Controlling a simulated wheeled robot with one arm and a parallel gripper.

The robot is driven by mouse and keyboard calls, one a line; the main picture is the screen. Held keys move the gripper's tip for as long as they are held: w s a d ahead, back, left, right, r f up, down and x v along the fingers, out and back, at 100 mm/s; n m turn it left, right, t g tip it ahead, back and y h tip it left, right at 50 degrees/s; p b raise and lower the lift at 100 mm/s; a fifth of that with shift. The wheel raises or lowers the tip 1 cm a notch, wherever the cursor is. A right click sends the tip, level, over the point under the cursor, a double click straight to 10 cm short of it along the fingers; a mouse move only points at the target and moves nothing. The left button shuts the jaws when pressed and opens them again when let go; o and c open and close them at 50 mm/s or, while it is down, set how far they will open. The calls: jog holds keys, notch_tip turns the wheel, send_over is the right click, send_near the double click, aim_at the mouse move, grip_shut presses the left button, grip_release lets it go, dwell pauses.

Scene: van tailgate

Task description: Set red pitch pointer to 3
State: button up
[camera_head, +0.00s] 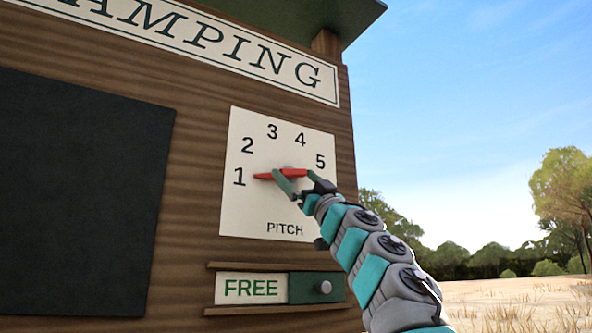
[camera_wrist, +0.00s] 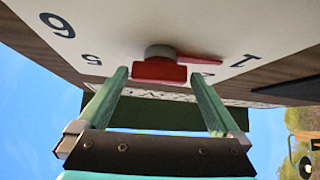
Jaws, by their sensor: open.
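The red pitch pointer (camera_head: 268,176) is mounted on a white dial plate (camera_head: 245,208) labelled PITCH. Its thin tip points left, close to the 1; the wrist view shows the tip also aimed at the 1, with the pointer's wide red block (camera_wrist: 160,72) near the hub. The 3 (camera_head: 272,131) is at the top of the dial. My gripper (camera_head: 294,175) is open at the dial, its fingers partly covering the pointer in the head view. In the wrist view my gripper (camera_wrist: 159,73) has one finger on each side of the red block, with gaps visible.
Below the dial a FREE sign (camera_head: 250,288) has a green slider with a pale knob (camera_head: 325,287) between wooden rails. A dark panel (camera_head: 80,190) covers the left of the wooden board. A green roof overhangs above. Open air lies to the right.

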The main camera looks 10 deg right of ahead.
jog(key=shift+w+a+r, duration=0.1)
jog(key=shift+w+r, duration=0.15)
jog(key=shift+w, duration=0.1)
jog(key=shift+c, duration=0.2)
grip_shut()
dwell(0.5)
